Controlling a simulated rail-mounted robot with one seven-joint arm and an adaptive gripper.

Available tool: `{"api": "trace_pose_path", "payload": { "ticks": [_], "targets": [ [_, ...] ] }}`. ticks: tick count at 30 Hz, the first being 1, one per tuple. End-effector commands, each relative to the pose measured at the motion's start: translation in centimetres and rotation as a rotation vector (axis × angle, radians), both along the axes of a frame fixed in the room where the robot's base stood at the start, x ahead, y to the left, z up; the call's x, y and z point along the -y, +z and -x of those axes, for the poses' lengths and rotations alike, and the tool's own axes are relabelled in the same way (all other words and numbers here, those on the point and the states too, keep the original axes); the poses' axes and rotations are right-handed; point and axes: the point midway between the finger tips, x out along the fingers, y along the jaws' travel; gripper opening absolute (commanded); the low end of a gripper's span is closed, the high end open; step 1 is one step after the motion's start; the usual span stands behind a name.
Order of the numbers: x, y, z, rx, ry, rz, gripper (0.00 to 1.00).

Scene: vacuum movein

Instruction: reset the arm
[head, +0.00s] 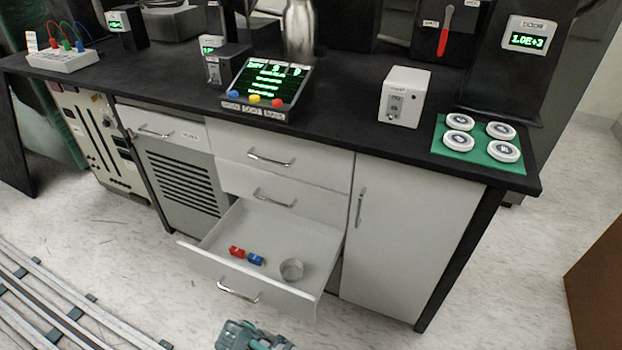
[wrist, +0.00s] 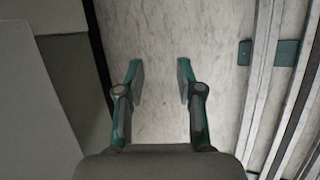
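My gripper (wrist: 160,80) is open and empty in the wrist view, its two fingers apart with only pale floor between them. In the head view a teal and grey part of my arm (head: 250,336) shows at the bottom edge, in front of an open drawer (head: 215,268). The gripper's fingers cannot be made out in the head view.
The black worktop (head: 340,105) carries instruments and a green mat (head: 440,135) with white discs. Floor rails (head: 60,300) run at left.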

Motion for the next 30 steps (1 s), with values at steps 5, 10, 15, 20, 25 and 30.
{"api": "trace_pose_path", "payload": {
  "ticks": [5,10,15,20,25,30],
  "targets": [
    [6.3,1.9,1.6,-0.139,-0.199,-0.052,0.37],
    [11.1,3.4,3.7,-0.241,-0.388,-0.105,0.37],
    [15.3,5.4,6.3,-0.324,-0.579,-0.156,0.37],
    [18.6,7.9,9.0,-0.386,-0.756,-0.193,0.37],
    [21.9,10.9,12.0,-0.44,-0.93,-0.21,0.37],
    [24.4,13.3,14.3,-0.472,-1.051,-0.209,0.37]
  ]
}}
